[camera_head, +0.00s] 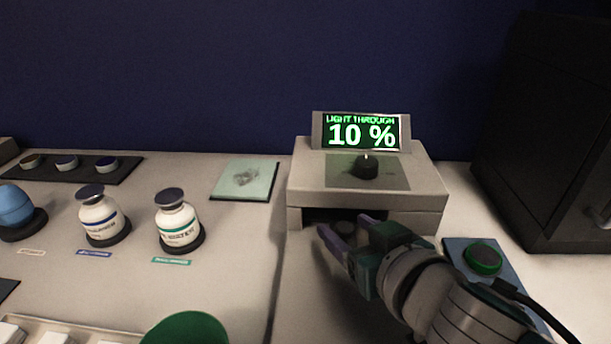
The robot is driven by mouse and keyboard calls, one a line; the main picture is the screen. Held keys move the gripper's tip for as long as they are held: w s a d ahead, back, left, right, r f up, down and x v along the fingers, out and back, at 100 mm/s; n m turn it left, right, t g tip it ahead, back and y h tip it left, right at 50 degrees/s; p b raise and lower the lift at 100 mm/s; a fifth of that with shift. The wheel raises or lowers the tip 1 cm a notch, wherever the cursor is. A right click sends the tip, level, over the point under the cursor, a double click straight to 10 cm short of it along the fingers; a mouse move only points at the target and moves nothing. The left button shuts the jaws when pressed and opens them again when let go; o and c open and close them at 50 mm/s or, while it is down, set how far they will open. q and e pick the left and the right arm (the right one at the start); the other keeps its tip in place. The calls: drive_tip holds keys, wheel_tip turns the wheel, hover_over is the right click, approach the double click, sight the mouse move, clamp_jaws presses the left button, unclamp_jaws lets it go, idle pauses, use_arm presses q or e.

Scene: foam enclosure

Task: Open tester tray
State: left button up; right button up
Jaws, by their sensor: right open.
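The tester (300,187) is a pale box on the right half of the bench, with a lit display (361,132) reading "LIGHT THROUGH 10 %" and a black knob (366,167) on top. Its front has a dark slot (315,214) with a small dark round thing partly showing inside; the tray itself is hard to make out. My right gripper (345,226) is open, with its purple-tipped fingers at the front of the slot. Whether they touch the tray cannot be told. My left gripper is out of view.
Two white bottles (99,220) stand on black bases at left, near a blue round object (14,206). A green button (483,259) on a blue plate lies right of my arm. A black cabinet (560,130) stands far right. A green round object (186,329) is at the front.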

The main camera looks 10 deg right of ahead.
clamp_jaws()
idle(0.3)
idle(1.0)
